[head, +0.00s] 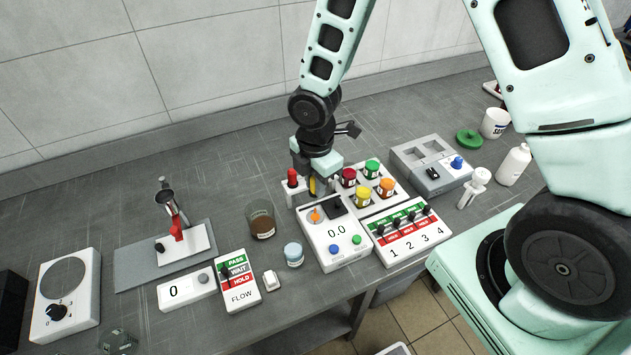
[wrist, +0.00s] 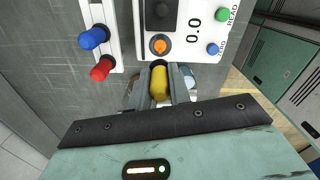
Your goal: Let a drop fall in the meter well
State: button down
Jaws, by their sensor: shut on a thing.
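The meter (head: 334,252) is a white box with a 0.0 display, a blue and a green button and a dark square pad. My gripper (wrist: 162,84) is shut on a yellow dropper bulb (wrist: 159,80), just beside the well at the meter's back edge. In the head view, the yellow bulb (head: 312,187) is partly hidden by my gripper. The dropper's lower end is hidden, so I cannot tell whether it is over the well.
A white rack (wrist: 104,38) with a red and a blue bulb stands close beside the meter. Capped jars (head: 363,197) and a numbered switch panel (head: 408,232) are to the right.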

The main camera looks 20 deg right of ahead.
jog(key=shift+r+p, duration=1.85)
jog(key=shift+r, duration=0.5)
